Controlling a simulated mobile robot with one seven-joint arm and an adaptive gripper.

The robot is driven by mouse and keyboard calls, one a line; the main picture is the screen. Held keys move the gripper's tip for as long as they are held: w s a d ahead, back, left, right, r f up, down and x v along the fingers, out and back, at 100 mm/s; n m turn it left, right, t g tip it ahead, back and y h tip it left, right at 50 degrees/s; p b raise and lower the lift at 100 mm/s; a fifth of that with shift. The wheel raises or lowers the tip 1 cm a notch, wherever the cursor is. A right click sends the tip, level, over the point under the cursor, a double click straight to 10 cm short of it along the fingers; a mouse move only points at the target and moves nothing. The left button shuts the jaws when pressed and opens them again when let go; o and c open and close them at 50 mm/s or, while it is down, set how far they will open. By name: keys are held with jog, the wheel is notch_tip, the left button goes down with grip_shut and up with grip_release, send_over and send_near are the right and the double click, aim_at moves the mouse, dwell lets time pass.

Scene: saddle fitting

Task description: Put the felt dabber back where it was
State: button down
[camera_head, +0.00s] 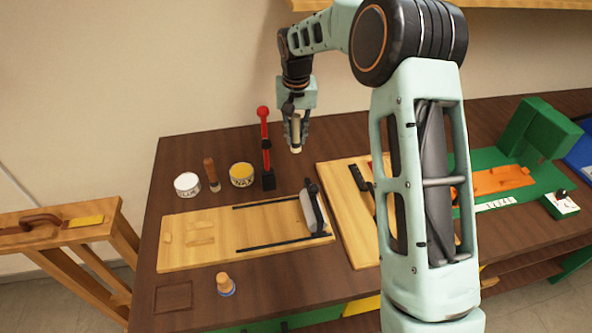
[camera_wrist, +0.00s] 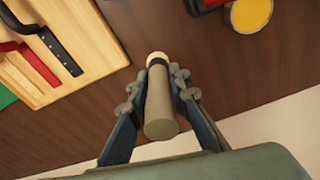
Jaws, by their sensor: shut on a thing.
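My gripper (camera_head: 296,128) is shut on the felt dabber, a grey-beige cylinder with a dark band and a cream tip. The cream tip of the felt dabber (camera_head: 296,149) points down, in the air above the back of the brown table (camera_head: 340,137). In the wrist view the felt dabber (camera_wrist: 160,105) lies lengthwise between the two fingers (camera_wrist: 160,95), its pale tip away from the palm. It looks clear of the table.
A red-and-black upright tool (camera_head: 264,140), a yellow tin (camera_head: 241,175), a wooden-handled tool (camera_head: 211,172) and a white tin (camera_head: 187,185) stand at the back left.

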aim_at(296, 122)
notch_tip(296, 122, down, 9)
jog(key=shift+p, duration=0.5)
jog(key=shift+f, duration=0.2)
jog(key=c, duration=1.8)
grip_release()
jog(key=shift+r, duration=0.1)
jog(key=shift+r, duration=0.1)
jog(key=r, duration=0.4)
jog(key=s+r, duration=0.1)
jog(key=r, duration=0.3)
jog(key=r+b, duration=0.1)
jog(key=r, duration=0.3)
jog(key=shift+s, duration=0.25)
